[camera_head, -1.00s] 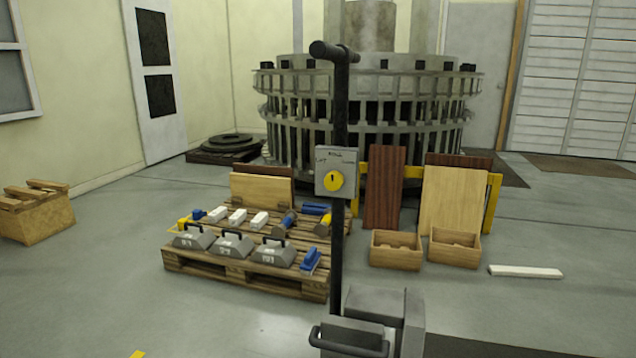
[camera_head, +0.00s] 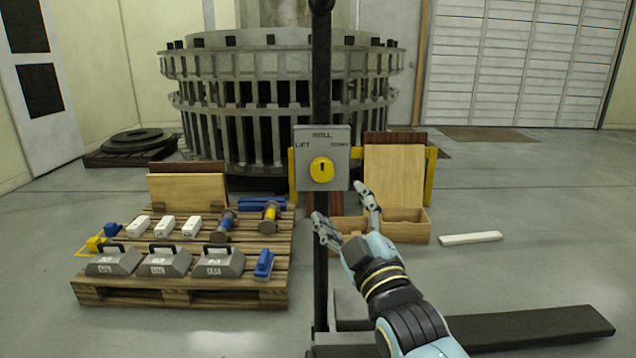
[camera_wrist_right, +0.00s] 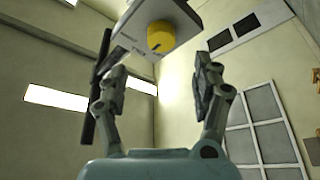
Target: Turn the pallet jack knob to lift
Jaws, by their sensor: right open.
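The yellow pallet jack knob (camera_head: 321,170) sits on a grey control box (camera_head: 333,145) marked ROLL at the top, LIFT on the left and a partly readable word on the right. Its dark pointer mark is upright, toward ROLL. The box is fixed to the black upright handle post (camera_head: 321,75). My right gripper (camera_head: 346,214) is open and empty, below and slightly right of the knob, not touching it. In the right wrist view the knob (camera_wrist_right: 161,37) shows beyond and above the open fingers (camera_wrist_right: 158,98). My left gripper is not in view.
A wooden pallet (camera_head: 180,290) with grey weights (camera_head: 165,262), tools and white blocks stands left of the post. Wooden boxes (camera_head: 405,226) and boards stand behind my right gripper. A dark fork (camera_head: 535,325) lies low at the right. A large grey turret (camera_head: 275,90) stands behind.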

